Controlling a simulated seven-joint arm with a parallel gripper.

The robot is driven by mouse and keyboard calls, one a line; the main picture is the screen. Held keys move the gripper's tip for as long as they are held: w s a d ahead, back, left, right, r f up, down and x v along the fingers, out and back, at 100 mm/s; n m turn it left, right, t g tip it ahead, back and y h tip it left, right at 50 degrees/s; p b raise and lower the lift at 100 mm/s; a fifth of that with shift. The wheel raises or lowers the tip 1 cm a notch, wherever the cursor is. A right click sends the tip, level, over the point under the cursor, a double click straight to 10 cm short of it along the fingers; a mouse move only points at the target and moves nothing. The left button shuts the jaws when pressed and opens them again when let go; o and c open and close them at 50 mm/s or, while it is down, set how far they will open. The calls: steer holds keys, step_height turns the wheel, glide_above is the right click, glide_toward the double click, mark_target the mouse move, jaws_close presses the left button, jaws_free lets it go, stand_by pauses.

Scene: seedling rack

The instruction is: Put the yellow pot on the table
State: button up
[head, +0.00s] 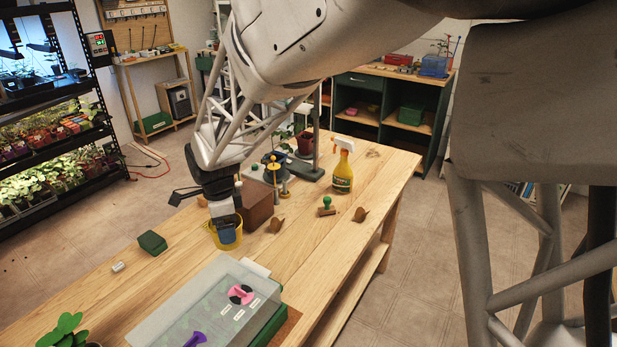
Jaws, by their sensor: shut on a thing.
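The yellow pot (214,240) is near the middle of the wooden table (185,272), beside a brown box. My gripper (226,226) points down over the pot and is shut on it. A dark finger covers much of the pot's near side, so only its sides and lower edge show. The pot looks upright. I cannot tell whether its base touches the table or hangs slightly above it.
A brown box (259,205) stands right behind the pot. A green block (152,243) lies to the left. A clear-lidded propagator (200,310) fills the front. A yellow spray bottle (342,172) and a green-handled stamp (327,206) are to the right.

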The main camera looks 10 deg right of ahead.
steer(key=s+d+f+m, duration=0.1)
steer(key=s+d+m, duration=0.25)
steer(key=d, duration=0.95)
steer(key=s+d+m, duration=0.3)
steer(key=s+d, duration=0.2)
steer(key=d, duration=0.9)
step_height(320, 180, down, 10)
steer(key=shift+a+n, duration=0.35)
steer(key=w, duration=0.5)
steer(key=w+f, duration=0.1)
steer(key=w, duration=0.9)
steer(key=shift+d+f, duration=0.15)
steer(key=shift+d, duration=0.2)
steer(key=shift+w+f, duration=0.1)
steer(key=shift+w, duration=0.4)
steer(key=shift+s+f, duration=0.1)
steer(key=shift+f, duration=1.6)
